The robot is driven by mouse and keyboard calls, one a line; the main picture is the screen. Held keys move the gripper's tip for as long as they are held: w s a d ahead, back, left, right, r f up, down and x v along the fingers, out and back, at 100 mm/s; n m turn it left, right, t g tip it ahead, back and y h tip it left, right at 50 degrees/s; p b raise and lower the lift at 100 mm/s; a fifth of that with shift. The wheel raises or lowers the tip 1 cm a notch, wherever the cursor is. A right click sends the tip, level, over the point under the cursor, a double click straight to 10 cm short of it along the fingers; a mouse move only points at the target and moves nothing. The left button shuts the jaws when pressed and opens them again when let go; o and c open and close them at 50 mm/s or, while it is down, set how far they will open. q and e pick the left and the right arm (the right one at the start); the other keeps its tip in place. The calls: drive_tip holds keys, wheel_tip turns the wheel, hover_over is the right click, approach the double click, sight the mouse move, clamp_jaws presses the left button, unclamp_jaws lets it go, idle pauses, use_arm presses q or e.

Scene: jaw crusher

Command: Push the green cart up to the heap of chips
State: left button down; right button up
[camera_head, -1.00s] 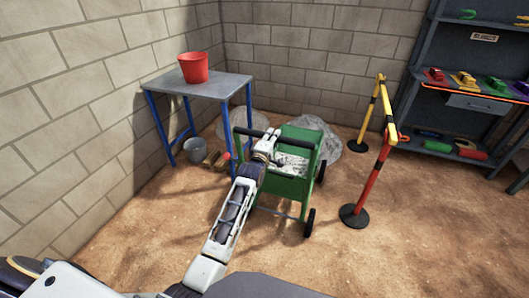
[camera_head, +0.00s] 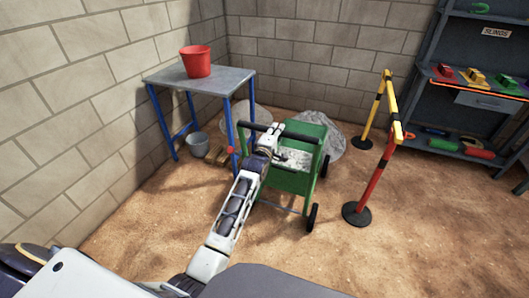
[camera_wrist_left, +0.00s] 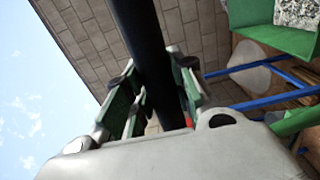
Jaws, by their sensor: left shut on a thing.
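The green cart (camera_head: 288,182) stands upright on the sandy floor in the middle of the head view, with grey-white material (camera_head: 294,158) inside it. My left gripper (camera_head: 271,139) is shut on the cart's black push handle (camera_head: 304,136). In the left wrist view, the black bar (camera_wrist_left: 146,40) runs between the fingers of the gripper (camera_wrist_left: 157,92). A grey heap (camera_head: 326,132) lies behind the cart by the back wall, partly hidden by it. A second pale heap (camera_head: 256,117) lies left of it, behind the table leg. Which one is chips I cannot tell. My right gripper is out of view.
A blue-legged table (camera_head: 178,77) with a red bucket (camera_head: 196,61) stands left of the cart. A grey bucket (camera_head: 197,145) is under it. A yellow-black and red barrier (camera_head: 373,180) stands close on the right. A tool shelf (camera_head: 446,105) is farther right. Sand at front right is clear.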

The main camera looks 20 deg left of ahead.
use_arm(q)
drive_tip(key=shift+f, duration=0.35)
drive_tip(key=c, duration=1.2)
unclamp_jaws()
drive_tip(key=shift+o, duration=0.8)
drive_tip(key=shift+w+r, duration=0.1)
drive_tip(key=shift+r, duration=0.15)
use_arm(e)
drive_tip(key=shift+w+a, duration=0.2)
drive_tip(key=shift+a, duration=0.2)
use_arm(q)
drive_tip(key=shift+s+r, duration=0.15)
drive_tip(key=shift+s, duration=0.05)
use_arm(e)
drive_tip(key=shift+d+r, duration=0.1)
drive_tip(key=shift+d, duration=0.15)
